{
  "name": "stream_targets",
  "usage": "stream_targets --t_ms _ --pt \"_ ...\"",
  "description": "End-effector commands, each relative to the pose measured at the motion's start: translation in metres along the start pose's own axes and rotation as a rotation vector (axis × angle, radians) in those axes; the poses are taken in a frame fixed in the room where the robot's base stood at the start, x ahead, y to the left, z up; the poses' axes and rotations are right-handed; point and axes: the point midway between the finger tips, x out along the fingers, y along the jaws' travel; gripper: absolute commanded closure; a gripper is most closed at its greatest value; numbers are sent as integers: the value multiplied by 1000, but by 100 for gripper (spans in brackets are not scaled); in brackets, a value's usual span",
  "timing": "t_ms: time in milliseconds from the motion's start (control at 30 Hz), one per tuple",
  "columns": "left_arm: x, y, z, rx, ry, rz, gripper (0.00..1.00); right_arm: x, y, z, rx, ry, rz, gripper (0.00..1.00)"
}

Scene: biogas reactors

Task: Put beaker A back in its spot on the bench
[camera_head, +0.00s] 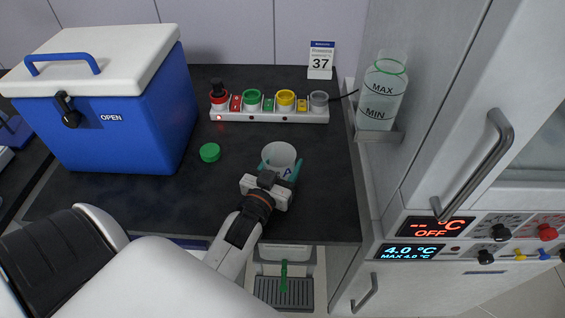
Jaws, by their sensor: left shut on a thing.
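Beaker A (281,154) is a whitish cup with a dark letter A on its side. It is at the middle of the dark bench (232,220), near its front half. My left gripper (277,175) reaches in from the front left and is shut on beaker A, with teal fingers around its sides. The beaker looks upright. Its underside is hidden by the gripper, so I cannot tell whether it touches the bench. My right gripper is not in view.
A blue cooler box (125,128) marked OPEN fills the bench's left. A green lid (210,152) lies beside it. A white strip with coloured round stations (268,116) stands behind the beaker. A MAX/MIN bottle (381,97) hangs on the right cabinet. Bench right of the gripper is clear.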

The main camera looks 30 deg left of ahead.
Motion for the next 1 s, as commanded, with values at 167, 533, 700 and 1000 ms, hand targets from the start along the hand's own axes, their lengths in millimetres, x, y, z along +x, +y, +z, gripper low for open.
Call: stream_targets --t_ms 167,533,700,1000 --pt "0 0 -1 0 0 0 20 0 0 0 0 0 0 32" --pt "-4 0 1 0 2 0 20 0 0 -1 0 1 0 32" --pt "-33 0 0 -1 4 1 20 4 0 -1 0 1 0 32" --pt "-95 0 0 -1 5 1 20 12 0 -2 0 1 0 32"
